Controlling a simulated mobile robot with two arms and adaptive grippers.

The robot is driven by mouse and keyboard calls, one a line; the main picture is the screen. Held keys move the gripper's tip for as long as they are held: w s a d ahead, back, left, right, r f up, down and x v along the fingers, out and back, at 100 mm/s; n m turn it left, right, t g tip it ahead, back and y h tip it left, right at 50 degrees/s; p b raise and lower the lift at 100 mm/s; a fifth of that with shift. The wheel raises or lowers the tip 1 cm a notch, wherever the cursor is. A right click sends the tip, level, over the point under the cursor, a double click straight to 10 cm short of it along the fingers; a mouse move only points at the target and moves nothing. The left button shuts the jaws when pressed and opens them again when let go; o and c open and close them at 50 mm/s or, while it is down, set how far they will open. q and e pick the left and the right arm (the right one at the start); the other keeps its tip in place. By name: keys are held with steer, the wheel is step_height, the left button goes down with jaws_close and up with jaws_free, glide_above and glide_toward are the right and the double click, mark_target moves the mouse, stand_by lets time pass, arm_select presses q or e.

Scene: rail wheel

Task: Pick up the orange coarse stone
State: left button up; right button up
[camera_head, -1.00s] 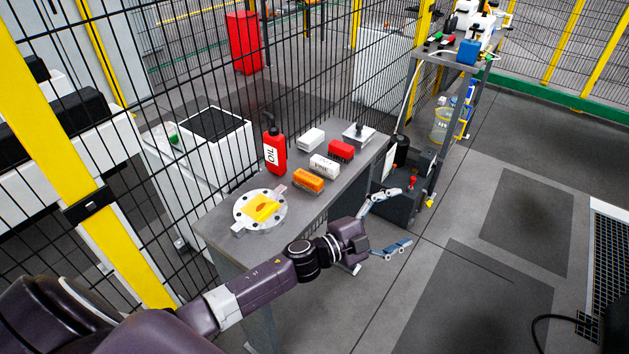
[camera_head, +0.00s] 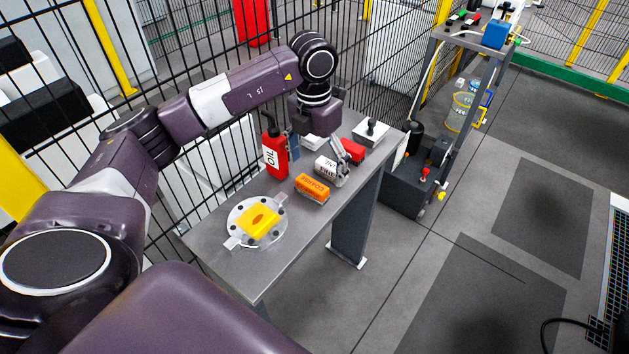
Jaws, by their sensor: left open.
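The orange coarse stone (camera_head: 313,186) lies on the grey table (camera_head: 283,262), near its front edge, with "COARSE" printed on it. My left gripper (camera_head: 317,166) points down over the table, just behind the orange stone as seen here. Its fingers are spread. One finger is beside the oil bottle and the other is in front of the white "FINE" stone (camera_head: 325,168). Nothing is held between them. I cannot tell whether a finger touches the white stone. My right gripper is not in view.
A red oil bottle (camera_head: 274,156) stands left of the gripper. A red block (camera_head: 352,150), another white block (camera_head: 312,141) and a metal plate with a knob (camera_head: 370,133) are behind. A round flange with a yellow patch (camera_head: 257,222) lies front left. A wire fence runs behind.

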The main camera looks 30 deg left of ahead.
mark_target(312, 183)
arm_select(q)
steer(key=shift+a+r, duration=0.1)
steer(key=shift+a, duration=0.4)
steer(key=shift+s+f, duration=0.1)
steer(key=shift+f, duration=0.15)
step_height(312, 183, down, 6)
steer(key=p, duration=0.2)
steer(key=shift+a+f+p, duration=0.15)
steer(key=shift+f+p, duration=0.05)
steer(key=shift+p, duration=0.2)
steer(key=shift+f, duration=0.3)
steer(key=shift+c, duration=0.7)
steer(key=c, duration=1.4)
steer(key=shift+o, duration=0.2)
steer(key=shift+r, duration=0.1)
